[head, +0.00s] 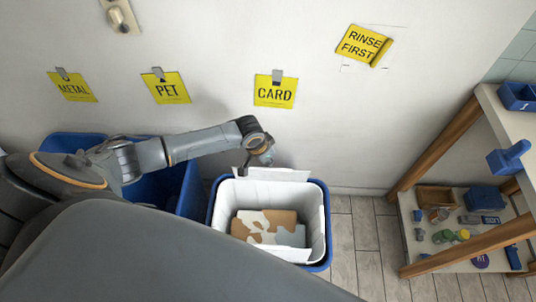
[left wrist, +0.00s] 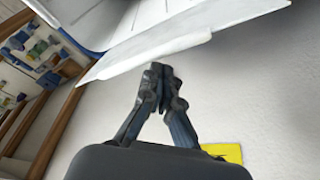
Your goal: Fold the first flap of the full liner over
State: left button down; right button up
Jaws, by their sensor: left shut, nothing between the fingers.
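The white liner (head: 313,206) lines the blue bin (head: 328,184) below the CARD sign. Brown and white flat pieces (head: 265,225) lie inside it. The liner's back flap (head: 278,174) stands up along the wall-side rim, and a front flap (head: 278,252) shows at the near side. My left gripper (head: 268,160) is at the back rim, beside the back flap. In the left wrist view the left gripper (left wrist: 161,72) has its fingertips together, with nothing between them, just short of the white flap's edge (left wrist: 150,52). I cannot tell whether it touches the flap. My right gripper is not in view.
More blue bins (head: 180,185) stand to the left, partly behind my arm. A wooden shelf unit (head: 440,150) with small items stands at the right. Yellow signs, including the CARD sign (head: 275,92), hang on the wall. Tiled floor (head: 375,240) is clear between bin and shelf.

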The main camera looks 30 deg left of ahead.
pick_arm(q)
jog(key=shift+s+d+p, duration=0.25)
jog(key=shift+s+p, duration=0.1)
jog(key=shift+s, duration=0.1)
jog(key=shift+s+d+p, duration=0.2)
jog(key=shift+s+p, duration=0.1)
jog(key=shift+s, duration=0.15)
jog(key=shift+s+d, duration=0.1)
jog(key=shift+s, duration=0.05)
jog(key=shift+f, duration=0.15)
jog(key=shift+s+d+f+p, duration=0.25)
jog(key=shift+s+f, duration=0.05)
jog(key=shift+s, duration=0.25)
jog(key=shift+s+d+f+p, duration=0.25)
jog(key=shift+s, duration=0.25)
